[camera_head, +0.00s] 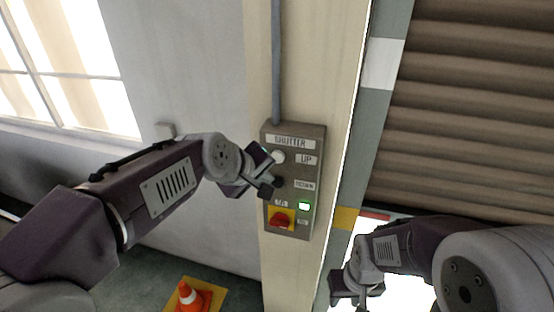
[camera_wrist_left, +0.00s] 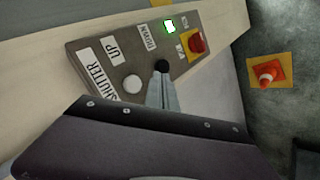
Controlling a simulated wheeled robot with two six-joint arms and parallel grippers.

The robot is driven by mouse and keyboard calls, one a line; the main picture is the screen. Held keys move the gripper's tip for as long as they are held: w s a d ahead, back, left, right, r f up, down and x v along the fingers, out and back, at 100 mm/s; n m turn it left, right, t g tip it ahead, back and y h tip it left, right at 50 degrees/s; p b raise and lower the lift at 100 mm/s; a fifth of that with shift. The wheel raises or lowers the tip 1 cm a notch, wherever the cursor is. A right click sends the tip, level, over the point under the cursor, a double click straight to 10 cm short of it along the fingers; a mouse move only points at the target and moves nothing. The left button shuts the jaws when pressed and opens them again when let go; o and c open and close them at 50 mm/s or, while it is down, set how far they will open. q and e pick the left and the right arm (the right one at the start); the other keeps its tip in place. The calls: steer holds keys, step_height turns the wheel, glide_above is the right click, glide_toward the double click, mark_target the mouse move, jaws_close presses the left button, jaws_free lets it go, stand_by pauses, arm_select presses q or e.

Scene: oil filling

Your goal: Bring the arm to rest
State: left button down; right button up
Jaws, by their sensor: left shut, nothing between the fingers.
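The grey shutter control box (camera_head: 312,140) is on the cream pillar. It has a white button (camera_head: 278,157) beside the UP label, a lit green lamp (camera_head: 304,206) and a red knob on a yellow plate (camera_head: 281,220). My left gripper (camera_head: 270,186) is shut and empty in front of the box and hides the spot beside the DOWN label. In the left wrist view its fingers (camera_wrist_left: 162,92) point at a black round button (camera_wrist_left: 162,66) by that label; I cannot tell if they touch it. My right gripper (camera_head: 356,290) is at the lower right; its opening is unclear.
The brown slatted shutter (camera_head: 470,110) is at the right, with a bright gap beneath it. An orange cone (camera_head: 190,296) stands on a yellow floor patch at the bottom left. A grey conduit (camera_head: 276,60) runs up from the box. A window is at the left.

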arm_select(q)
steer(key=s+a+f+n+g+y+b, duration=0.1)
steer(key=s+a+f+g+y+b, duration=0.15)
steer(key=a+f, duration=0.6)
steer(key=s+a+f+g+y+b, duration=0.1)
steer(key=s+a+f+b, duration=0.25)
steer(key=f, duration=0.95)
steer(key=s+a+f+m+g, duration=0.1)
steer(key=s+a+f+m, duration=0.1)
steer(key=s, duration=0.4)
steer(key=s+a+f+m+g, duration=0.2)
steer(key=s+a+f+m, duration=0.1)
steer(key=s+f+m, duration=0.2)
step_height(320, 180, down, 3)
steer(key=shift+s+r+y+b, duration=0.2)
steer(key=shift+s+y+b, duration=0.15)
steer(key=shift+s, duration=0.15)
